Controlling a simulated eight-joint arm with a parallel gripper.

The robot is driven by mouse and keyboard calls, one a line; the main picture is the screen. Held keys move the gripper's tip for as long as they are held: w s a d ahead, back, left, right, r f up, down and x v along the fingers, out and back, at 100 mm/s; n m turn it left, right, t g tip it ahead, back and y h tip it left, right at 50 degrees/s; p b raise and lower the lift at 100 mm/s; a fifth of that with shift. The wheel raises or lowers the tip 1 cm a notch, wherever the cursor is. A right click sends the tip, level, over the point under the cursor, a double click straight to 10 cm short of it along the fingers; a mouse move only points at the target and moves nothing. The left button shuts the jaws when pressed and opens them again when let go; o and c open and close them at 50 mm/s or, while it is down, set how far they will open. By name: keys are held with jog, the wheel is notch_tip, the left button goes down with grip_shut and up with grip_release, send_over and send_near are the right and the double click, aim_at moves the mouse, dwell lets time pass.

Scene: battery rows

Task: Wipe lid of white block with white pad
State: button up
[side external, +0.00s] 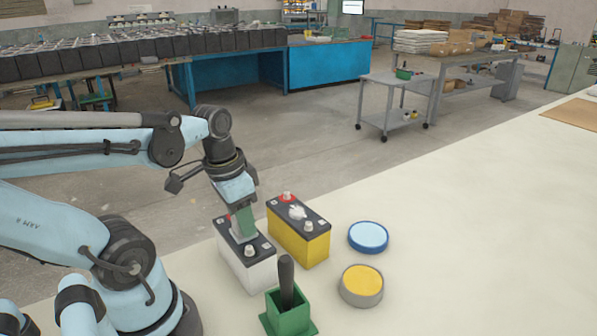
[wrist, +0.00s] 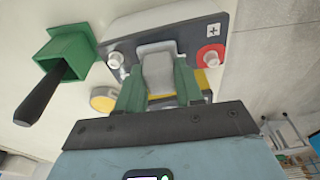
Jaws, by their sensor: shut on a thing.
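The white block (side external: 250,272) is a battery with a dark lid, a red terminal and a pale terminal. It stands on the pale table at the left of the side view, and its lid (wrist: 200,32) fills the top of the wrist view. My gripper (side external: 245,221) is over this lid, pointing down. Its green fingers (wrist: 158,82) are shut on a white pad (wrist: 158,66). The pad's lower end is at the lid, between the terminals. It looks to touch the lid, but the contact is partly hidden.
A yellow battery (side external: 300,245) stands close on the right, with a crumpled white piece (side external: 297,212) on its lid. A green holder (side external: 290,322) with a black handle (side external: 287,280) stands in front. A blue round dish (side external: 368,237) and a yellow-topped tin (side external: 361,285) are right.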

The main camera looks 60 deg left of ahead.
jog(key=shift+a, duration=0.3)
jog(key=shift+r, duration=3.5)
